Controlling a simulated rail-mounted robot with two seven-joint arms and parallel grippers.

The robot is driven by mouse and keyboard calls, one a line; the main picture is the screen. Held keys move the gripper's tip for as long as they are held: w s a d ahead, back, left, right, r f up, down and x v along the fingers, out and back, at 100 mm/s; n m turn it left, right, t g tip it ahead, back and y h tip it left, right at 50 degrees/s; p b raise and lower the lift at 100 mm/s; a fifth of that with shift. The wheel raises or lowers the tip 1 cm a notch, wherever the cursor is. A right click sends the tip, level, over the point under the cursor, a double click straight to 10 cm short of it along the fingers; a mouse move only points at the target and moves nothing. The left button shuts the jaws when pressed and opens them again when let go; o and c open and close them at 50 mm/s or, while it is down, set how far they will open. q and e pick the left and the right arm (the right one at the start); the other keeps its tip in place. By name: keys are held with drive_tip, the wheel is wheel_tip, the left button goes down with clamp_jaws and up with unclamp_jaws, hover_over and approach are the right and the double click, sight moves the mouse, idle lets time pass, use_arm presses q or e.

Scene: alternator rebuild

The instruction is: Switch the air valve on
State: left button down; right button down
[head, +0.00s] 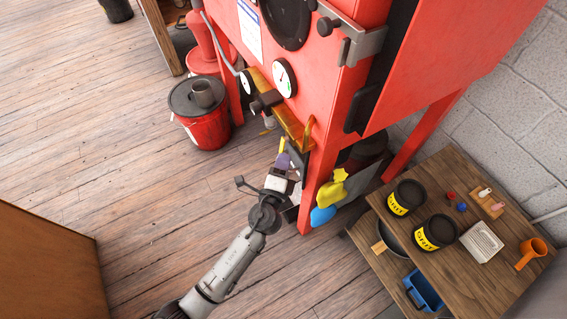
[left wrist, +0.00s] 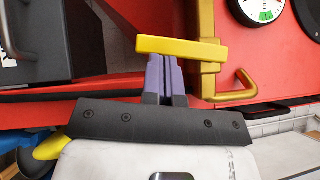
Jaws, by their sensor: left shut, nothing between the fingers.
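The air valve's yellow lever (left wrist: 180,48) shows large in the left wrist view, as a flat bar lying crosswise to the brass-coloured pipe (left wrist: 209,50). In the head view the lever (head: 281,146) is small, beside the lower end of the pipe (head: 290,124) on the red cabinet's front. My left gripper (head: 284,160) is at the lever, its purple fingers shut with nothing between them. In the left wrist view the fingertips (left wrist: 165,62) come up against the lever's lower edge; whether they touch it I cannot tell. My right gripper is not in view.
The red cabinet (head: 328,90) carries gauges, and its leg stands close right of my left gripper. Yellow and blue gloves (head: 332,190) hang beside it. A wooden shelf (head: 460,180) with black cans stands right. A red bucket (head: 208,130) stands left; floor below it is clear.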

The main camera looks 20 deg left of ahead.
use_arm(q)
drive_tip(key=w+a+r+m+t+h+b, duration=0.1)
drive_tip(key=w+a+r+m+t+b, duration=0.1)
drive_tip(key=a+b, duration=0.4)
drive_tip(key=shift+w+a+r+m+t+b, duration=0.2)
drive_tip(key=shift+w+r+m+t+b, duration=0.3)
drive_tip(key=shift+w+m+b, duration=0.7)
drive_tip(key=shift+w+a+r+n, duration=0.1)
drive_tip(key=shift+w+r+n, duration=0.1)
drive_tip(key=shift+w+n, duration=0.1)
idle(0.3)
drive_tip(key=shift+f, duration=0.1)
idle(0.3)
drive_tip(key=s+a+f+b, duration=0.2)
drive_tip(key=s+f+b, duration=0.1)
drive_tip(key=f+b, duration=0.1)
drive_tip(key=s+a+f+b, duration=0.2)
drive_tip(key=f+b, duration=0.2)
drive_tip(key=f, duration=0.3)
drive_tip(key=shift+s, duration=0.4)
